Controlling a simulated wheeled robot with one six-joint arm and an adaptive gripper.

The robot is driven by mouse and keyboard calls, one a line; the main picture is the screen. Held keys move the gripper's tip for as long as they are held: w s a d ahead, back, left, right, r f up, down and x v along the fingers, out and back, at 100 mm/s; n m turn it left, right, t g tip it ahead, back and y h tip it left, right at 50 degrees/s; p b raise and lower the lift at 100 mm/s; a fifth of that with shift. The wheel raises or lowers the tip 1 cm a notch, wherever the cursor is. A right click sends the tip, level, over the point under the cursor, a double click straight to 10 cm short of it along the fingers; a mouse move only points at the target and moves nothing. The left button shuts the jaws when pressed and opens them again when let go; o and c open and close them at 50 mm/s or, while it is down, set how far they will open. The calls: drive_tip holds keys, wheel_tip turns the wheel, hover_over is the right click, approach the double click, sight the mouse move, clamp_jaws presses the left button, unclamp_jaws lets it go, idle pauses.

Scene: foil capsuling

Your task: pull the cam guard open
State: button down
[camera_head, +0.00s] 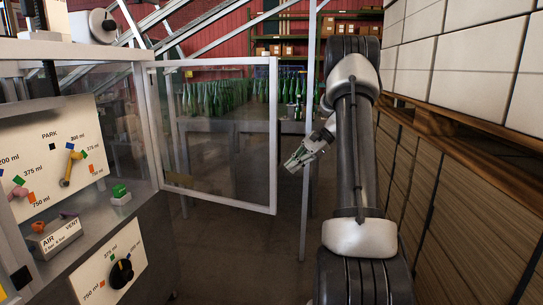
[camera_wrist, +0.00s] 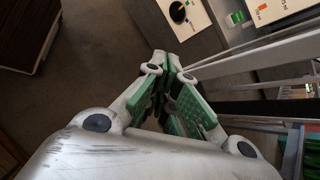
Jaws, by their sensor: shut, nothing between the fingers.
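The cam guard (camera_head: 273,135) is a clear panel in a light grey frame, in the middle of the head view. It stands swung out from the machine's front corner, with its hinge side at the left and its free edge to the right. My gripper (camera_head: 296,163) is just right of that free edge and looks apart from it. In the wrist view my gripper (camera_wrist: 172,66) has its green-padded fingers together at the tips, with nothing between them. Grey rails run along the right of the wrist view; I cannot tell which belong to the guard.
The machine's control panel (camera_head: 62,160) with levers, a green block (camera_head: 120,194) and a black dial (camera_head: 121,273) is at left. Green bottles (camera_head: 205,97) stand on a table behind the guard. Stacked boxes (camera_head: 480,65) and a pallet (camera_head: 465,131) line the right. Floor between is clear.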

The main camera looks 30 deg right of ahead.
drive_tip(key=shift+s+a+r+n+h, duration=1.4)
drive_tip(key=shift+s+a+n, duration=1.45)
drive_tip(key=shift+s, duration=1.9)
drive_tip(key=shift+s+a+r+n+h, duration=1.4)
drive_tip(key=shift+s+a+n, duration=1.45)
drive_tip(key=shift+s, duration=1.95)
drive_tip(key=shift+s+a+r+n+h, duration=1)
drive_tip(key=shift+s+a+n+h, duration=1.1)
drive_tip(key=shift+s+a, duration=1.95)
drive_tip(key=w+a+f+m+t+y, duration=0.1)
drive_tip(key=w+a+f+m+t, duration=0.35)
drive_tip(key=w, duration=0.75)
drive_tip(key=w+a+f+m+t+y, duration=0.1)
drive_tip(key=w+a+f+m, duration=0.6)
drive_tip(key=w, duration=0.5)
drive_tip(key=m+t+h, duration=0.2)
drive_tip(key=m+h, duration=1.4)
approach(273, 153)
drive_tip(key=x, duration=0.7)
